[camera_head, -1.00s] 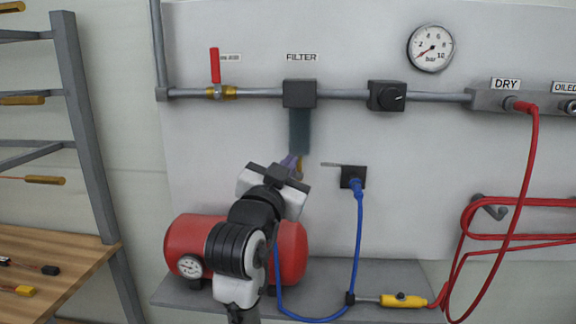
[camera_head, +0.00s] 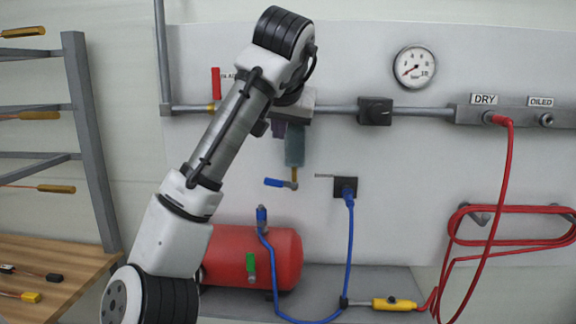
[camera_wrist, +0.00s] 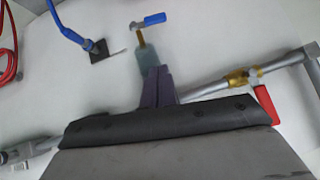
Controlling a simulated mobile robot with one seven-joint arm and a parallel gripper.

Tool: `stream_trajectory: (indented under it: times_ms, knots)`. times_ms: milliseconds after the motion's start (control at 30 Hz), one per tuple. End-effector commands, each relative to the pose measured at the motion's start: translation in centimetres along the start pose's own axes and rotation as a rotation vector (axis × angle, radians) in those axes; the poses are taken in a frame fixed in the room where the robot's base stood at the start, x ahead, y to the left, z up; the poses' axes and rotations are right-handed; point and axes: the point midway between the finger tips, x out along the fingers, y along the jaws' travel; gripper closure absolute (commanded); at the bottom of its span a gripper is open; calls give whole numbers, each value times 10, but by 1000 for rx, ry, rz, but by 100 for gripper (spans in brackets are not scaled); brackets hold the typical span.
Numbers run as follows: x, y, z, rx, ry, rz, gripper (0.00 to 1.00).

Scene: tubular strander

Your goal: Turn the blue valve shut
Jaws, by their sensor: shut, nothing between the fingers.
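The blue valve (camera_head: 275,183) hangs below the filter bowl (camera_head: 295,150) on a short brass stem. Its blue lever lies roughly level and points left in the head view. It also shows in the wrist view (camera_wrist: 155,19), beyond the bowl, with its lever pointing right. My gripper (camera_head: 279,131) is in front of the upper filter, above the valve and apart from it. In the wrist view its purple fingers (camera_wrist: 158,82) are together and empty, overlapping the filter bowl in the picture. My arm and wrist hide most of the filter head.
A red-handled valve (camera_head: 216,84) sits on the pipe left of the filter. A black outlet (camera_head: 345,187) with a blue hose is right of the blue valve. Below are a red tank (camera_head: 285,258) and its green lever (camera_head: 251,266). The panel around the blue lever is clear.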

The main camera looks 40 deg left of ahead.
Motion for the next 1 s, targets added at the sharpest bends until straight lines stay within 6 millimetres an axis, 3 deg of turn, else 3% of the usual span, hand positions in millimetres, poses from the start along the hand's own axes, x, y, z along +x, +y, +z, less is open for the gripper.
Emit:
stream_trajectory:
  times_ms: [167,600,800,1000]
  knots:
    - [16,-2,0,-5,-7,-5,100]
    - [103,-3,3,-2,-4,-4,100]
    - [121,-2,22,-1,-1,-3,100]
    - [127,-1,28,-1,0,-2,100]
